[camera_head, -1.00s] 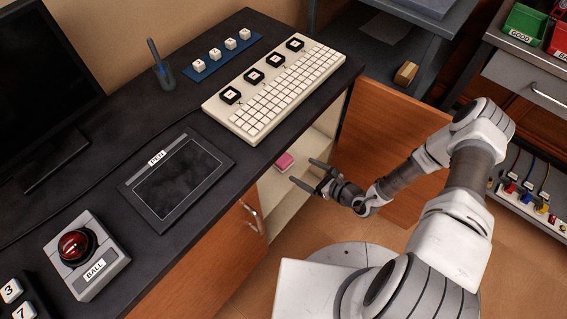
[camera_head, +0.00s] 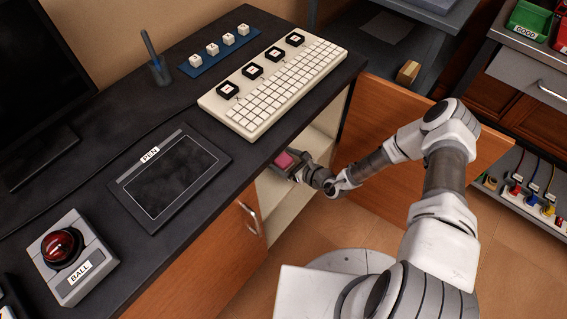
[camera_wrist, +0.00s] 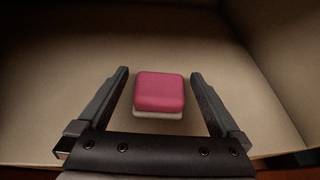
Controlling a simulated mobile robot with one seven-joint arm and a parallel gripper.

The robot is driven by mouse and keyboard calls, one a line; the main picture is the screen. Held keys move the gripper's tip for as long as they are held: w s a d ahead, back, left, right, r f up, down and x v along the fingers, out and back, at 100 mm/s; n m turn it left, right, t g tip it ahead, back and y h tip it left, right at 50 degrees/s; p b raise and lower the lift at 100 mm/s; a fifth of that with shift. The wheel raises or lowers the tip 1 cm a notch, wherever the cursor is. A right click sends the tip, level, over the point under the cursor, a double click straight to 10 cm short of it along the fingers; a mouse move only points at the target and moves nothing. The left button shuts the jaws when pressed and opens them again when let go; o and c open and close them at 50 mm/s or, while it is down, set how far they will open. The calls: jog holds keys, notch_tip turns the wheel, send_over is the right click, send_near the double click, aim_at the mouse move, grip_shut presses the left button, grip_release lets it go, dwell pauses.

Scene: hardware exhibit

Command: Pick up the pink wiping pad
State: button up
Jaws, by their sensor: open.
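The pink wiping pad (camera_wrist: 159,92) has a pink top and a whitish underside. It lies on the cream shelf (camera_wrist: 60,75) inside the open cabinet under the desk. In the head view the pad (camera_head: 284,160) shows just below the desk's edge. My gripper (camera_wrist: 160,78) is open, with one finger on each side of the pad and a gap on both sides. In the head view my gripper (camera_head: 285,164) reaches into the cabinet and partly covers the pad.
The dark desk top (camera_head: 95,130) overhangs the cabinet, with a keyboard (camera_head: 285,90) near its edge. Cream cabinet walls (camera_wrist: 270,50) enclose the shelf.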

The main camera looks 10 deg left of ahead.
aim_at(284, 159)
jog(key=c, duration=1.3)
jog(key=shift+r, duration=0.1)
notch_tip(284, 159, up, 5)
jog(key=p, duration=0.2)
jog(key=shift+p, duration=0.3)
jog(key=w+d+r, duration=0.2)
jog(key=d, duration=0.1)
jog(key=w+d+r+p, duration=0.1)
jog(key=d+r, duration=0.1)
jog(key=d, duration=0.2)
jog(key=w+d+r, duration=0.2)
jog(key=d, duration=0.1)
jog(key=shift+w+d+p, duration=0.2)
jog(key=shift+w+p, duration=0.1)
jog(key=shift+p, duration=0.1)
